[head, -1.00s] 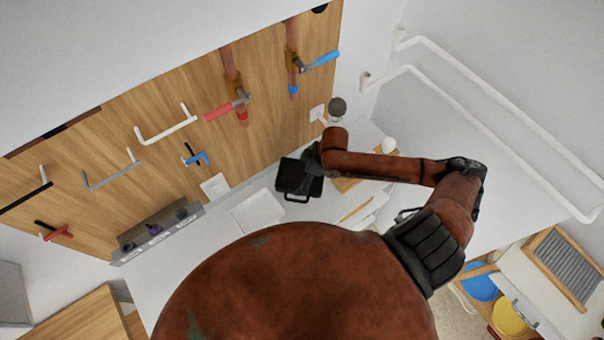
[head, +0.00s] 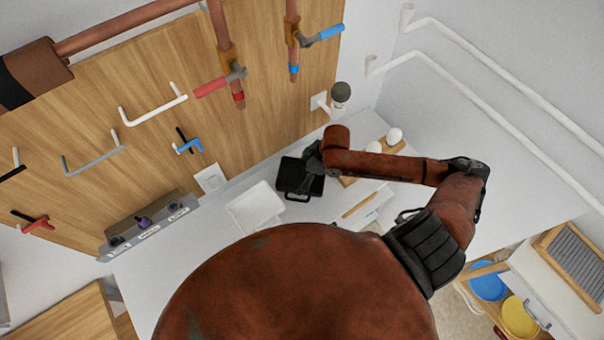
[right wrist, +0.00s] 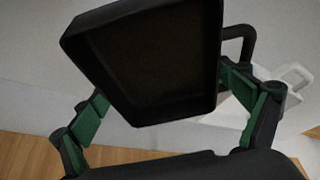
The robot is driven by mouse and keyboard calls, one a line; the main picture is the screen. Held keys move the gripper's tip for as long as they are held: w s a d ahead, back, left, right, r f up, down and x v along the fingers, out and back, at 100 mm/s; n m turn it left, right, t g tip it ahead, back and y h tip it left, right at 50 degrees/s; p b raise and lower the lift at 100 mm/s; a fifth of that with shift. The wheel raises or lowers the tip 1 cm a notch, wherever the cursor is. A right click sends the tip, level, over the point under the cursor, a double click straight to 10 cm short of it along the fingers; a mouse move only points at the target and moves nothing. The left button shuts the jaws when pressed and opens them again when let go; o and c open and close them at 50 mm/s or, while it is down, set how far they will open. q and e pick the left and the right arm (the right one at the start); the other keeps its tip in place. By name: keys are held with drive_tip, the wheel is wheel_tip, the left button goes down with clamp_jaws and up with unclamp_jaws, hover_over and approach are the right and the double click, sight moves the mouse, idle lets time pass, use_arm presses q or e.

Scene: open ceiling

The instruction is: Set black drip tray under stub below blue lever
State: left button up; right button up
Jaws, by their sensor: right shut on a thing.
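The black drip tray (head: 292,180) is in my right gripper (head: 314,160), over the white counter in the head view. In the right wrist view the tray (right wrist: 150,62) fills the top middle, tilted in the picture, between the green-sided fingers of the gripper (right wrist: 165,110). Its gap to the counter is hard to judge. The blue lever (head: 331,32) is on the right copper pipe on the wooden wall panel. The stub (head: 293,73), with a blue ring, hangs below it, up the wall from the tray. My left gripper is not in view.
A white tray (head: 256,207) lies left of the black one. A red lever (head: 211,87) and red-ringed stub (head: 238,98) are further left. Eggs (head: 394,135) on a board and a dark-headed round object (head: 341,92) stand near my right arm. White rails (head: 480,104) run along the right wall.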

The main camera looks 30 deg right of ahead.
drive_tip(key=shift+f, duration=0.55)
drive_tip(key=o, duration=0.9)
